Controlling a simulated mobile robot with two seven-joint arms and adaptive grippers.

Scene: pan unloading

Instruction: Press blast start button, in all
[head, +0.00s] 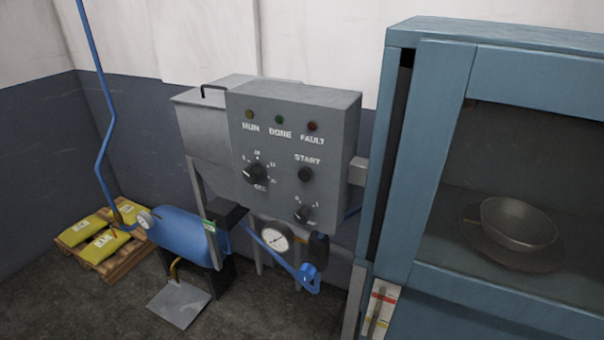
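The grey control box (290,155) stands left of the blue cabinet. Its dark round start button (305,174) sits under the word START on the right of the front face. A large dial (256,173) is to its left and a smaller knob (304,214) is below it. Three small lamps above are labelled RUN (250,115), DONE (279,119) and FAULT (312,126); none looks clearly lit. A metal pan (518,229) shows behind the cabinet window. Neither of my grippers is in view.
The blue cabinet (400,150) fills the right side, its door seemingly shut. A blue tank (185,237), a gauge (274,238) and blue hose are below the box. Yellow bags (104,245) lie on a pallet at left. A grey pedal plate (179,303) is on the floor.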

